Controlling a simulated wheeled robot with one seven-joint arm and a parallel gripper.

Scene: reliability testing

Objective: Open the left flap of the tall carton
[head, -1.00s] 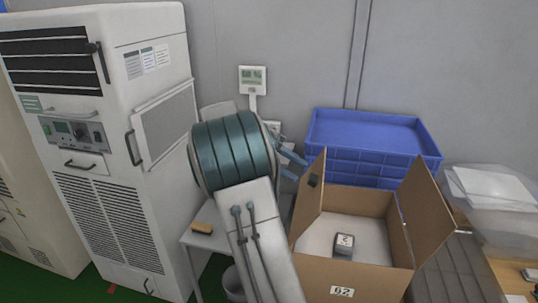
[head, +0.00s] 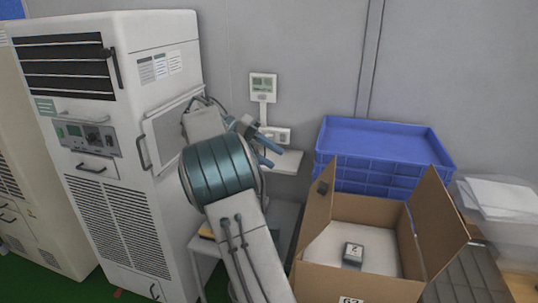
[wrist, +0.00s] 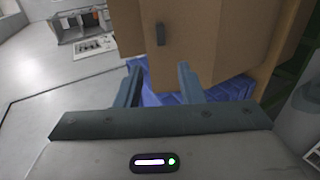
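The tall carton (head: 345,279) is brown cardboard and stands at the lower right of the head view. Its left flap (head: 318,210) stands up and leans, with a small dark tab near its top edge. Its right flap (head: 437,210) also stands raised and tilts outward. A small dark box (head: 353,255) with a white label lies inside. My gripper (head: 271,150) is up and left of the left flap, apart from it. In the wrist view my gripper (wrist: 158,82) has its fingers spread with nothing between them, and the flap with its dark tab (wrist: 160,34) is ahead.
Stacked blue crates (head: 385,150) stand behind the carton against the wall. A white cabinet (head: 105,130) is on the left. A wall box with a socket (head: 276,135) is behind my gripper. Clear plastic bins (head: 500,210) are at the right.

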